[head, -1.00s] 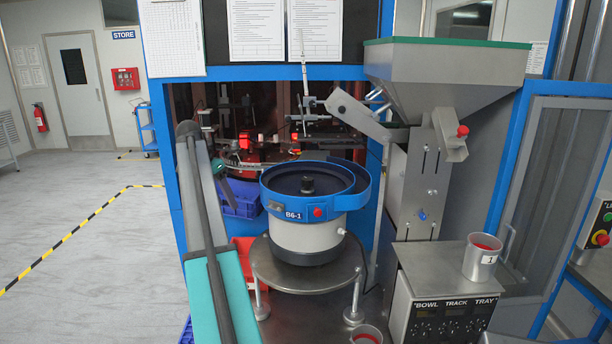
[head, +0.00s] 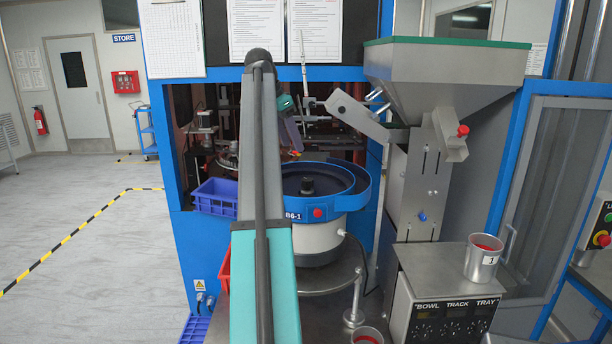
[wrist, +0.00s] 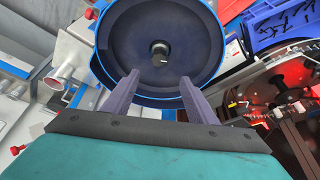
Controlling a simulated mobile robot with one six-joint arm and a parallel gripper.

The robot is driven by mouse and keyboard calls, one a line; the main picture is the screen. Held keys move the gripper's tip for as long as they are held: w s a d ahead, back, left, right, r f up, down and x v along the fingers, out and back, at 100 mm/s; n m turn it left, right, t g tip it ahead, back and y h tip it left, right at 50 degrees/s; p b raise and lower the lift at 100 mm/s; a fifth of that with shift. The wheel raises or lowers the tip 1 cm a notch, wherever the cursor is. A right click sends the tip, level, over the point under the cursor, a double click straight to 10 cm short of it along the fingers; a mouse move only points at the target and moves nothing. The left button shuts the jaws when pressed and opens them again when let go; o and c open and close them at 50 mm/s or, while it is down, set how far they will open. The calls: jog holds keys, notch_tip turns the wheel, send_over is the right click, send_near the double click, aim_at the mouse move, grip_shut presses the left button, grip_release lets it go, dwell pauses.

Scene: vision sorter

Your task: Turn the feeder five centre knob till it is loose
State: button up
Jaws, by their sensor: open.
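The feeder bowl (head: 335,178) is blue with a dark inside, and its label partly shows as B6-1. Its black centre knob (head: 307,185) stands up in the middle of the bowl. In the wrist view the knob (wrist: 159,50) lies just beyond my fingertips, centred between them, with nothing touching it. My gripper (wrist: 158,80) is open and empty, its two dark fingers apart. In the head view my gripper (head: 297,145) is above the bowl's back left side, partly hidden behind my arm.
A blue bin (head: 213,196) sits left of my arm. A grey hopper (head: 440,80) and chute (head: 345,110) stand at the right, close to the bowl. A metal cup (head: 482,262) stands on the control box (head: 445,310).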

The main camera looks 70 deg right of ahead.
aim_at(306, 180)
jog(key=shift+f, duration=0.15)
jog(key=shift+p+x, duration=1.95)
jog(key=shift+x, duration=4.85)
jog(key=shift+c, duration=0.4)
jog(key=c, duration=1)
jog(key=shift+d, duration=0.45)
jog(key=shift+a, duration=0.2)
jog(key=shift+a+n, duration=0.2)
jog(key=shift+n, duration=0.1)
jog(key=n+t, duration=0.1)
jog(key=n, duration=0.2)
jog(key=shift+a+h, duration=0.1)
jog(key=shift+h, duration=0.2)
jog(key=n+t, duration=0.1)
jog(key=n, duration=0.1)
jog(key=n+t, duration=0.1)
jog(key=n, duration=0.2)
jog(key=shift+s+a+n, duration=0.1)
jog(key=shift+s+n, duration=0.1)
jog(key=shift+n, duration=0.1)
